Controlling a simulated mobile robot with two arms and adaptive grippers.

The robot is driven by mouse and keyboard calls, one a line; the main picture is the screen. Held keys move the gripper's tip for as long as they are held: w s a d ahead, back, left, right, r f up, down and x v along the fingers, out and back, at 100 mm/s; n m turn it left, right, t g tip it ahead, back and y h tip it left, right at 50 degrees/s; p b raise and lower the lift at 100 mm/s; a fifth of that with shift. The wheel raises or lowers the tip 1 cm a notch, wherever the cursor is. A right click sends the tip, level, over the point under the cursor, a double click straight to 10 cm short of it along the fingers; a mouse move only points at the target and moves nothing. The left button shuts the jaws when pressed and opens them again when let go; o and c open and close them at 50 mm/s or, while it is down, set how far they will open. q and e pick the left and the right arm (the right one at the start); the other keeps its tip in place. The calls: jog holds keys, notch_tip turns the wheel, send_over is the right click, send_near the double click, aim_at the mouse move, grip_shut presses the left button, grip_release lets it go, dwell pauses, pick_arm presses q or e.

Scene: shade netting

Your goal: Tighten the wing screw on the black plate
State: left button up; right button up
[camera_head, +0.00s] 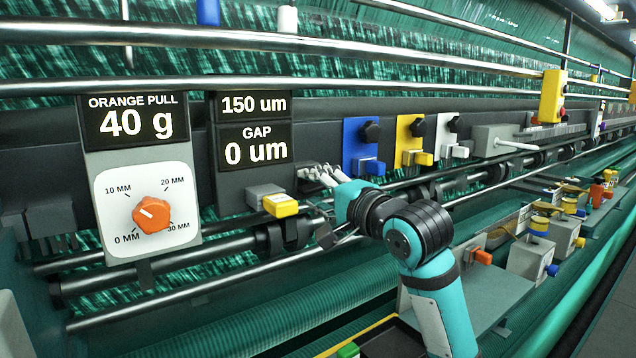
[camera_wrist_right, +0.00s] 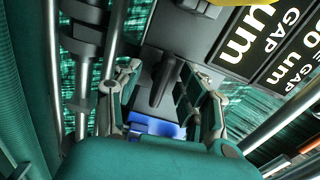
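In the right wrist view a dark wing screw (camera_wrist_right: 163,82) stands out from a dark plate (camera_wrist_right: 148,66). My right gripper (camera_wrist_right: 160,70) is open, with one finger on each side of the wing screw; I cannot tell whether either finger touches it. In the head view my right gripper (camera_head: 325,177) is at the dark rail between the yellow-ended grey block and the blue plate. There the gripper and arm hide the wing screw and its plate. My left gripper is in neither view.
The yellow-ended block (camera_head: 280,205) is close left of the gripper. Blue (camera_head: 352,145), yellow (camera_head: 403,135) and white (camera_head: 442,130) plates with black knobs stand to the right.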

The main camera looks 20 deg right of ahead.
aim_at(319, 189)
jog(key=shift+p+v, duration=0.4)
jog(key=shift+v, duration=2.1)
jog(key=shift+o, duration=0.4)
jog(key=o, duration=0.5)
jog(key=shift+d, duration=0.1)
